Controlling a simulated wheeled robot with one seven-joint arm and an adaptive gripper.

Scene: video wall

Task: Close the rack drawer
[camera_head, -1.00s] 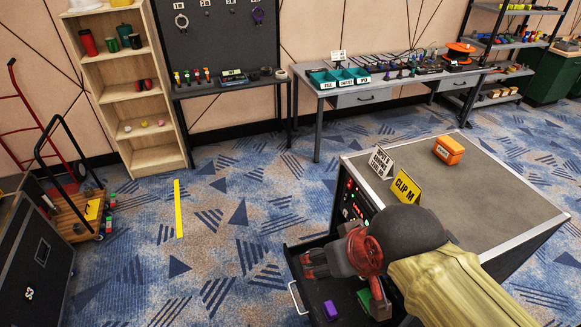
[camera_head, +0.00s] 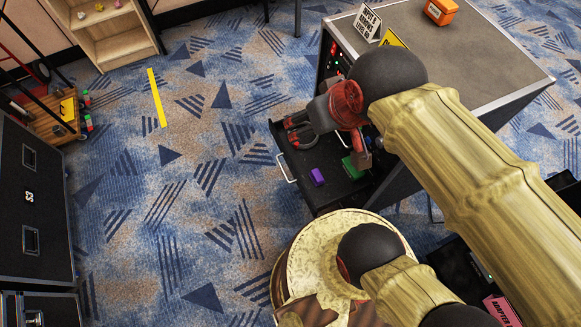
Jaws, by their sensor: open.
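The rack drawer (camera_head: 315,199) is a black drawer with a light bar handle (camera_head: 285,168) at its front left. It is pulled out of the side of the rack (camera_head: 470,50), a grey-topped cabinet. A purple block (camera_head: 317,176) and a green block (camera_head: 352,167) lie in the drawer. My gripper (camera_head: 297,131) is red and grey, open and empty. It is over the drawer's far part, with its fingers pointing left toward the front edge. I cannot tell whether it touches the drawer. My arm hides part of the rack and the drawer's inner end.
An orange box (camera_head: 440,11), a white sign (camera_head: 367,22) and a yellow sign (camera_head: 392,39) stand on the rack top. A black case (camera_head: 35,200) and a wooden cart (camera_head: 45,115) are at left. The carpet (camera_head: 190,200) left of the drawer is clear.

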